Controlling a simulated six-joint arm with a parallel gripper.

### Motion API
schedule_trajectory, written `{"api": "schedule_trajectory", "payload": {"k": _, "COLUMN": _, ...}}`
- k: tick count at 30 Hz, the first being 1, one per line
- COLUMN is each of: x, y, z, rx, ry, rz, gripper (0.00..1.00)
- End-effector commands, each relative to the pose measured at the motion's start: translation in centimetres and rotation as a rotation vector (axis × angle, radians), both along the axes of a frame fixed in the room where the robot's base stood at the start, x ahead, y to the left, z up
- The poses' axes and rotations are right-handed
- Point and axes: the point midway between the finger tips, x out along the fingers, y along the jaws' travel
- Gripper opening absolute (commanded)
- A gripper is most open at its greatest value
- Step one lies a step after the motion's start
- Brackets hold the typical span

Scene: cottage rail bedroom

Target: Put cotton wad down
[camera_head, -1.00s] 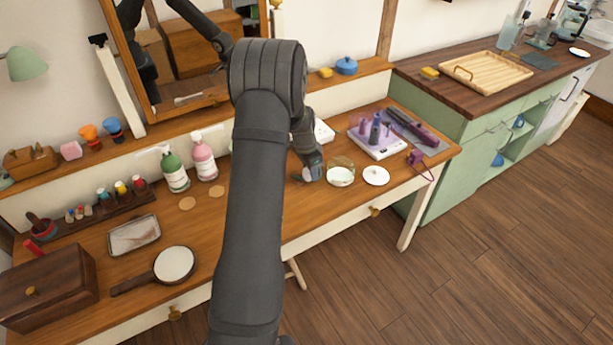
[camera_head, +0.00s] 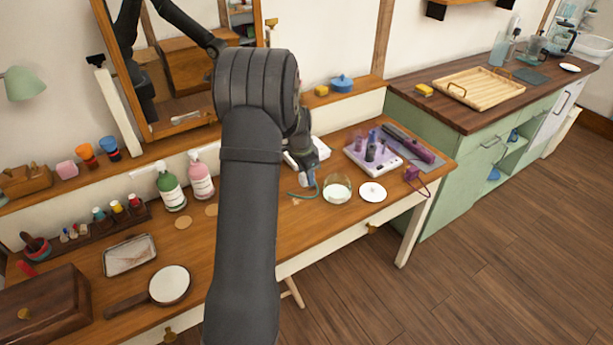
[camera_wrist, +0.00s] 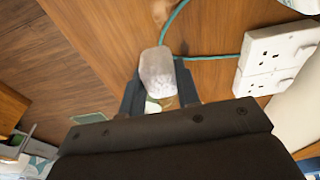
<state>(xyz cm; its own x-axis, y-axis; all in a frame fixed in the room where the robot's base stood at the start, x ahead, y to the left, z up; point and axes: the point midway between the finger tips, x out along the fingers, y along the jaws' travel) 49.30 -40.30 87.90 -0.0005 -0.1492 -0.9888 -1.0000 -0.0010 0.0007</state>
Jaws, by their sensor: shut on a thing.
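The cotton wad (camera_wrist: 157,70) is a white, soft-looking lump. In the wrist view it sits between the two fingertips of my gripper (camera_wrist: 160,88), which is shut on it. In the head view my gripper (camera_head: 308,180) is over the dressing table, just left of a glass jar (camera_head: 337,189) with white contents. The wad is hard to make out there, and I cannot tell its exact height above the wood. A round white lid (camera_head: 372,192) lies right of the jar.
A teal cord (camera_wrist: 215,57) curves on the wood beside a white socket strip (camera_wrist: 275,60). A purple styling set (camera_head: 375,152) stands behind the lid. Bare wood lies in front of my gripper.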

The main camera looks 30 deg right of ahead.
Motion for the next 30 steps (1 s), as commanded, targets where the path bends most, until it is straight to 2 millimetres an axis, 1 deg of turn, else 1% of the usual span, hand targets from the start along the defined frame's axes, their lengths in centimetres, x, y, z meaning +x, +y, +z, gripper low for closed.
{"api": "schedule_trajectory", "payload": {"k": 8, "x": 0.0, "y": -0.3, "z": 0.0, "rx": -0.001, "ry": 0.0, "rz": -0.001, "gripper": 0.01}}
{"api": "schedule_trajectory", "payload": {"k": 11, "x": -0.4, "y": -2.1, "z": 0.5, "rx": -0.004, "ry": -0.003, "rz": -0.005, "gripper": 0.01}}
{"api": "schedule_trajectory", "payload": {"k": 15, "x": -1.6, "y": -6.2, "z": 1.4, "rx": -0.006, "ry": -0.002, "rz": -0.007, "gripper": 0.01}}
{"api": "schedule_trajectory", "payload": {"k": 18, "x": -2.4, "y": -8.5, "z": 2.1, "rx": -0.009, "ry": -0.003, "rz": -0.006, "gripper": 0.01}}
{"api": "schedule_trajectory", "payload": {"k": 20, "x": -2.8, "y": -9.3, "z": 2.1, "rx": -0.008, "ry": 0.0, "rz": -0.003, "gripper": 0.01}}
{"api": "schedule_trajectory", "payload": {"k": 23, "x": -3.1, "y": -10.0, "z": 0.8, "rx": -0.007, "ry": 0.002, "rz": -0.002, "gripper": 0.01}}
{"api": "schedule_trajectory", "payload": {"k": 27, "x": -3.1, "y": -10.0, "z": -1.9, "rx": -0.006, "ry": 0.002, "rz": 0.0, "gripper": 0.01}}
{"api": "schedule_trajectory", "payload": {"k": 30, "x": -3.1, "y": -10.0, "z": -3.2, "rx": -0.007, "ry": 0.001, "rz": 0.0, "gripper": 0.01}}
